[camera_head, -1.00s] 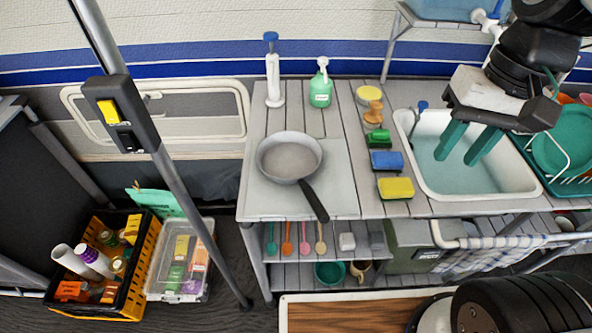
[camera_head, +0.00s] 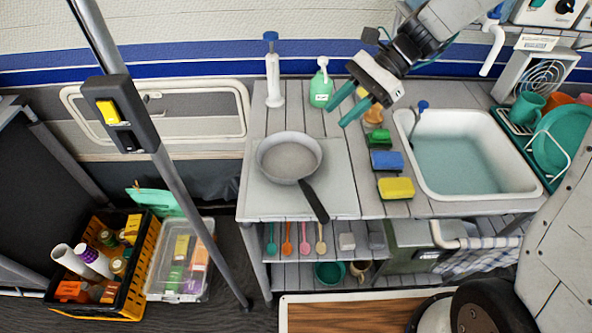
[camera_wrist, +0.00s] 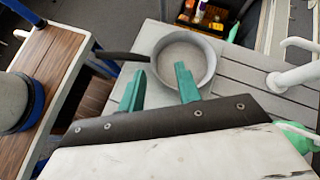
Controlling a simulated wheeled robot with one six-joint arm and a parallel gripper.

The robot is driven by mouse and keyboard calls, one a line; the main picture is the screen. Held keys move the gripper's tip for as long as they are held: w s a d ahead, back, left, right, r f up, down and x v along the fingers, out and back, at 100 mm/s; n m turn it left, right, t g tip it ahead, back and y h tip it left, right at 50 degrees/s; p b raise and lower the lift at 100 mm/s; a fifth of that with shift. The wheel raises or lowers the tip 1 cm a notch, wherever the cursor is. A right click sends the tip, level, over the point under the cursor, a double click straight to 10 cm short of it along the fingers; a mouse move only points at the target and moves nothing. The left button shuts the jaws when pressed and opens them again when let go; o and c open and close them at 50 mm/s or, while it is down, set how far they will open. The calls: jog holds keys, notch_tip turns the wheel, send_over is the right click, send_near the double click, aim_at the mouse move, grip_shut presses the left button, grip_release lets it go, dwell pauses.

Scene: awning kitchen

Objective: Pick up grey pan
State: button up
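The grey pan (camera_head: 289,157) lies on a pale board on the left part of the slatted counter, its dark handle pointing toward the front edge. My gripper (camera_head: 342,116) has two green fingers spread apart, and nothing is between them. It hangs in the air to the upper right of the pan in the head view. In the wrist view, the pan (camera_wrist: 186,58) lies beyond the gripper fingertips (camera_wrist: 158,72), with its handle reaching left. The gripper is apart from the pan.
A white pump (camera_head: 273,72) and a green soap bottle (camera_head: 320,88) stand behind the pan. Blue (camera_head: 387,161) and yellow (camera_head: 396,188) sponges lie to its right, beside the sink (camera_head: 462,153). A grey pole (camera_head: 185,190) stands left of the counter.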

aim_at(279, 136)
jog(key=w+a+f+m+y, duration=0.1)
jog(key=w+f+m, duration=0.1)
jog(key=w+f, duration=0.1)
jog(key=w+a+f+m+y, duration=0.1)
jog(key=w+a+f+m, duration=0.1)
jog(key=w+f, duration=0.1)
jog(key=w+a+f+m+y, duration=0.1)
jog(key=w+a+f+m, duration=0.1)
jog(key=f, duration=0.3)
jog(key=shift+w+f+m+t+y, duration=0.15)
jog(key=shift+w+m+t+y, duration=0.3)
jog(key=shift+w, duration=0.25)
jog(key=x, duration=0.7)
jog(key=shift+w+a+f, duration=0.2)
jog(key=shift+w+a, duration=0.05)
jog(key=shift+a, duration=0.15)
grip_shut()
